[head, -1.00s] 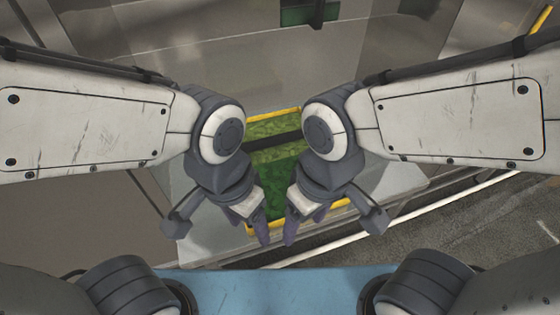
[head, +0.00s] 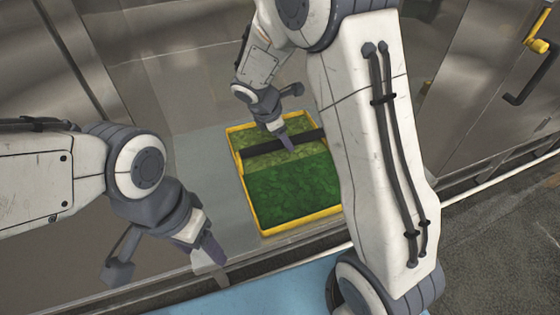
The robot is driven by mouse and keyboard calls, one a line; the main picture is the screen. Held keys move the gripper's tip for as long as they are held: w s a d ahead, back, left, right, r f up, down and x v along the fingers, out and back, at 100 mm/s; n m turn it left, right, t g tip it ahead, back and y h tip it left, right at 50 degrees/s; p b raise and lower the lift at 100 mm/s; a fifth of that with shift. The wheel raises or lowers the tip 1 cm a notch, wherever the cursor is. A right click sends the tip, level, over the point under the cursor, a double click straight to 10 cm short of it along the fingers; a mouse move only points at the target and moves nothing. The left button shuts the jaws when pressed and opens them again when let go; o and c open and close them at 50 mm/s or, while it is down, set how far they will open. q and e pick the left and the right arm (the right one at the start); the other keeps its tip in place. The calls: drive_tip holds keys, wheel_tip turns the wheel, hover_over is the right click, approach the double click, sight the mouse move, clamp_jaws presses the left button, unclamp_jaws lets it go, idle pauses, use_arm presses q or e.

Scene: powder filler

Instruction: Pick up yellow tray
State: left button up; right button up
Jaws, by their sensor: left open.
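The yellow tray (head: 306,215) lies on a grey metal surface in the middle of the head view. It holds green leafy-looking material, and a dark bar (head: 262,146) crosses it. My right arm hides its right side. My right gripper (head: 284,141) points down over the tray's far part, close to the dark bar; I cannot tell whether it touches it or how far its fingers are apart. My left gripper (head: 207,250) is open and empty, to the left of the tray's near left corner and apart from it.
Metal walls rise behind and to the left of the surface. A yellow lever (head: 536,45) and a black handle (head: 530,88) are at the upper right. The metal surface (head: 205,165) left of the tray is clear.

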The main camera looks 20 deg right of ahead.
drive_tip(key=shift+x, duration=0.9)
drive_tip(key=shift+p+x, duration=0.4)
drive_tip(key=shift+x, duration=2.35)
drive_tip(key=shift+s, duration=0.1)
clamp_jaws()
drive_tip(key=shift+r, duration=0.15)
